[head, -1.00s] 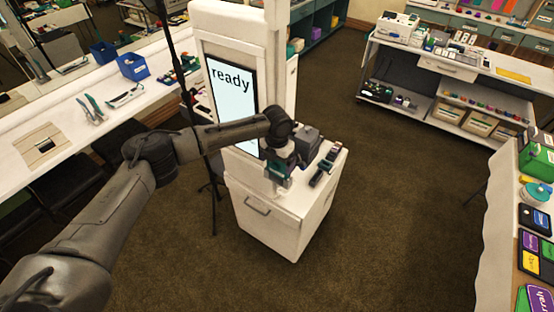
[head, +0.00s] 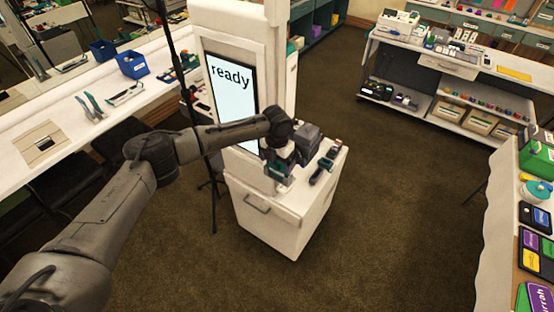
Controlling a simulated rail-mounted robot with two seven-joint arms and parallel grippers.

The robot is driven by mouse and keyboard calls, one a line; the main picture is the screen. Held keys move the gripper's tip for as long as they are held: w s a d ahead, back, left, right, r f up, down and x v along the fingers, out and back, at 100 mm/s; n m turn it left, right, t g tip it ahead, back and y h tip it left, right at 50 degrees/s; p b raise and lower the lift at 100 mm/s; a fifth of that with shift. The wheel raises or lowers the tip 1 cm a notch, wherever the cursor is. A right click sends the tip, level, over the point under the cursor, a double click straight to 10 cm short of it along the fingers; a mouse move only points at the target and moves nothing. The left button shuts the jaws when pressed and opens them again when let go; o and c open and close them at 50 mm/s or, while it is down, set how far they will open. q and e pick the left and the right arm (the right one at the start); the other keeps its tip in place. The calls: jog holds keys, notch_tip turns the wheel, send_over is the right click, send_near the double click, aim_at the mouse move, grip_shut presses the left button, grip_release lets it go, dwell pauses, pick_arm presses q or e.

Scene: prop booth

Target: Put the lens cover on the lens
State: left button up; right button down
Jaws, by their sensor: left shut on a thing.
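My left gripper (head: 277,172) is over the top of the white cabinet, close to the left side of a dark grey boxy device (head: 306,141). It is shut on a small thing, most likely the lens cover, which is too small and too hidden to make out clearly. The lens cannot be told apart; my wrist covers part of the device. My right gripper is not in view.
A black handheld item (head: 326,163) lies right of the gripper on the white cabinet (head: 272,225). A screen reading "ready" (head: 232,95) stands behind. A counter with blue bins (head: 132,65) is at left. Brown floor is open at right.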

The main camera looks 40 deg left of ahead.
pick_arm(q)
jog(key=shift+f, duration=0.45)
jog(key=o, duration=0.6)
jog(key=shift+r+p, duration=3)
jog(key=shift+r, duration=0.5)
